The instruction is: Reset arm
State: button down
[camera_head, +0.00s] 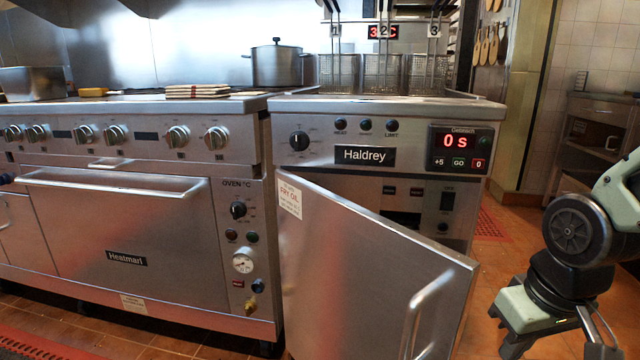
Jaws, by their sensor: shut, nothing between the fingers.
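My arm comes in from the right edge and bends down at a dark round joint. My gripper (548,325) hangs at the lower right, beside the open fryer door. Its lower end is cut off by the bottom edge, so the fingertips are hardly visible. It is shut and I see nothing held in it. A gap of orange floor shows between it and the door (375,275).
The fryer (365,155) has its door swung out toward me, with a vertical handle (425,310). Fry baskets (385,72) hang on top. An oven range (125,235) with a pot (277,65) stands left.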

jog(key=s+a+r+n+g+p, duration=0.1)
jog(key=s+a+r+n, duration=0.15)
jog(key=s+a, duration=0.35)
jog(key=s+a+r+n+g+p, duration=0.1)
jog(key=s+a+n, duration=0.2)
jog(key=s+a, duration=0.35)
notch_tip(320, 180, up, 36)
jog(key=w+p, duration=0.1)
jog(key=p, duration=3.4)
jog(key=shift+f, duration=0.25)
